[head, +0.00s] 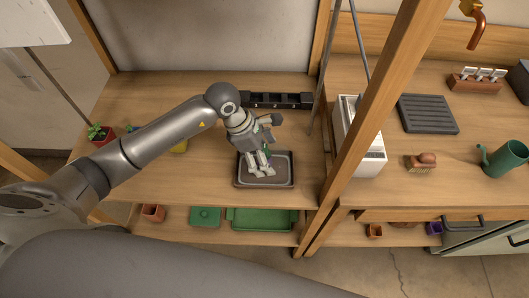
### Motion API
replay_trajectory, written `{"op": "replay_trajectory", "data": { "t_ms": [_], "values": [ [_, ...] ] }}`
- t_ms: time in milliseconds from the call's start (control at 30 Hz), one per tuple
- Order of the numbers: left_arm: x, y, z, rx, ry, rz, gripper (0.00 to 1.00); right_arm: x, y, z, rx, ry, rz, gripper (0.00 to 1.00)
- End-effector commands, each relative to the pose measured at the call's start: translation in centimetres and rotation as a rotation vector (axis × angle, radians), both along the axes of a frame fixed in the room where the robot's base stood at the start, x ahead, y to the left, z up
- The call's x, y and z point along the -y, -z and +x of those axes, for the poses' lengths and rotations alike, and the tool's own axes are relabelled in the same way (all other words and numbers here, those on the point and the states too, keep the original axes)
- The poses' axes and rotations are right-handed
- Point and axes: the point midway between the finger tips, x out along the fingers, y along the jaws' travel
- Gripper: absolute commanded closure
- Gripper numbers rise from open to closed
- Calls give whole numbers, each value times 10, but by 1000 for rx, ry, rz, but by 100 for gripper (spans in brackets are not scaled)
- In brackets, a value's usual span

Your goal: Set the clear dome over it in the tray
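A dark grey tray (241,183) with a pale rim lies on the wooden bench in the middle of the view. My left gripper (259,171) reaches in from the left and points down over the tray, with its fingertips low over the tray's inside. A bit of green (265,150) shows at its fingers; whether the fingers are shut on it is too small to tell. I cannot make out a clear dome anywhere. My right gripper is out of the picture.
A black rack (277,100) lies behind the tray. A small potted plant (99,134) stands at the left. A wooden post (362,130) and a white box (366,165) stand to the right. Green trays (262,219) sit on the lower shelf. The bench left of the tray has free room.

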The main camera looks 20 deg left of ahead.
Motion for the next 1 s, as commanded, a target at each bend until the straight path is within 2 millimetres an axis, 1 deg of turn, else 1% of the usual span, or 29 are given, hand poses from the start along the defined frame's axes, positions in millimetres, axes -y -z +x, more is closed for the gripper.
{"op": "replay_trajectory", "data": {
  "t_ms": [33,133,167,300,500,600,633,767,1000],
  "values": [
    [0,0,0,0,0,0,16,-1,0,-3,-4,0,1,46],
    [0,0,0,0,0,1,3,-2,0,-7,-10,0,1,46],
    [0,0,0,0,0,1,0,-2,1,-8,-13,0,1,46],
    [0,0,0,0,0,1,0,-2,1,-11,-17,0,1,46],
    [0,0,0,0,0,1,0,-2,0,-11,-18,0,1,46],
    [0,-4,0,0,0,0,0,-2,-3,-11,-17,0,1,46],
    [-2,-5,0,2,-1,1,0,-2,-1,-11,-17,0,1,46],
    [-10,-24,-1,6,0,2,0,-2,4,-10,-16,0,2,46],
    [-30,-72,-7,6,0,3,0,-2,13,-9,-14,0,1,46]
  ]
}}
